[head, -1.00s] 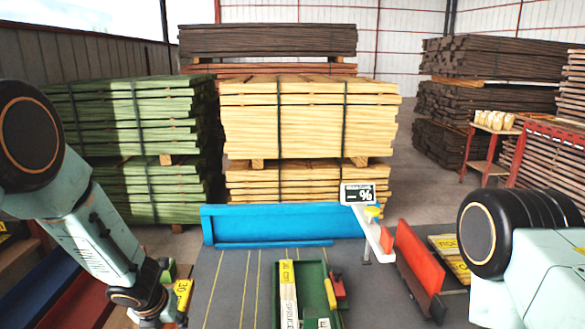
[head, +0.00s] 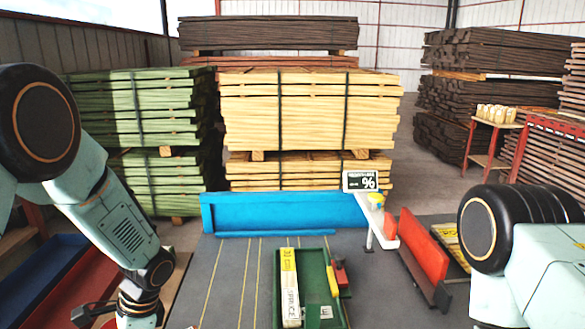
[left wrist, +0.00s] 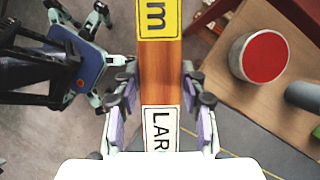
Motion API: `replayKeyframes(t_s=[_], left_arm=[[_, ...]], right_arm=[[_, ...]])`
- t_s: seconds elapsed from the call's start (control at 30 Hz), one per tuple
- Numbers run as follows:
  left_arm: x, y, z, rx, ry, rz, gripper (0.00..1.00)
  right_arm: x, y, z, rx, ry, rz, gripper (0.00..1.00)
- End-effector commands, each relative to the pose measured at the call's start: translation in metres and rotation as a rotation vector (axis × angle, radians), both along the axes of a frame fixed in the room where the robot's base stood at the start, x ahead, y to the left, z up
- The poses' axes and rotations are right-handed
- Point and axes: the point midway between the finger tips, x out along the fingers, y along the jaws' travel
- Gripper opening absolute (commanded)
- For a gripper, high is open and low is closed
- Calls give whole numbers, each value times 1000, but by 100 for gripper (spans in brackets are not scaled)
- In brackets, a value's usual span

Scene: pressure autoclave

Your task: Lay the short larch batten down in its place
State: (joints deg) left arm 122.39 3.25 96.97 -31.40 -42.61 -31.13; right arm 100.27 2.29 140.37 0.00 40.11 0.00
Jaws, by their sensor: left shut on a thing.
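The short larch batten (left wrist: 160,72) is a reddish-brown strip running up the left wrist view. It has a yellow label ending in "m" and a white label reading "LAR"; the rest of that text is hidden. My left gripper (left wrist: 160,98) is shut on it, one finger along each long side. The batten is held above the floor and a wooden surface. In the head view my left arm reaches down to the bottom left, and the batten cannot be made out there. My right arm shows at the right, its gripper outside the picture.
A green tray (head: 336,312) holds a pale spruce batten (head: 290,285) on the grey, yellow-lined bench top (head: 225,280). A blue fence (head: 285,220) closes its back. A red board (head: 425,252) stands at right. A red-topped can (left wrist: 264,56) is beside the batten.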

Motion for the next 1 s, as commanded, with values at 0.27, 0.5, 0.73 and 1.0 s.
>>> replayKeyframes(t_s=[0.27,0.5,0.73,1.0], left_arm=[[-54,-63,-17,4,-1,642,2],[-69,-120,-29,5,-5,956,2],[-61,-132,-39,1,-2,970,2],[-58,-132,-39,1,-2,963,2]], right_arm=[[0,0,-42,0,0,0,40],[0,0,-77,0,0,0,40],[0,0,-99,0,0,0,40],[0,0,-102,0,0,0,40]])
